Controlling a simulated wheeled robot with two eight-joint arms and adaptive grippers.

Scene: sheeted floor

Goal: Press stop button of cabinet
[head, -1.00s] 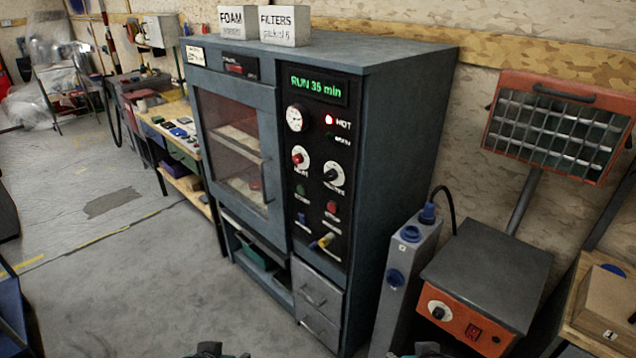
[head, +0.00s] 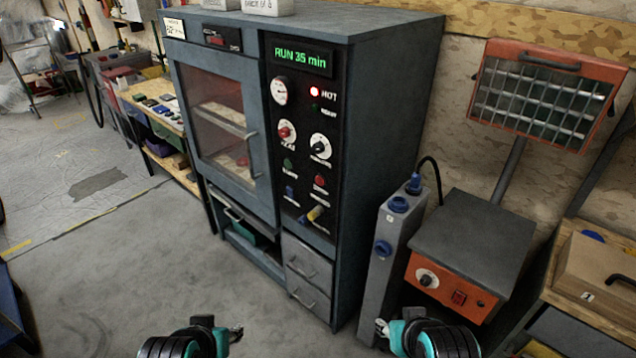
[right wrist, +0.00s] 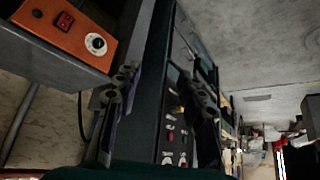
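The grey-blue cabinet (head: 385,150) stands in the middle of the head view, its door shut. Its display (head: 303,55) reads "RUN 35 min" and a red lamp (head: 314,92) beside "HOT" is lit. Low on the black panel sit a green button (head: 288,163) and a red button (head: 320,181); their labels are too blurred to read surely. My right gripper (head: 382,328) is low in front of the cabinet, touching nothing; the right wrist view shows its fingers (right wrist: 155,78) apart and empty. My left gripper (head: 237,332) is low at the left, clear of the cabinet; its opening is unclear.
The floor (head: 150,270) before the cabinet is clear.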

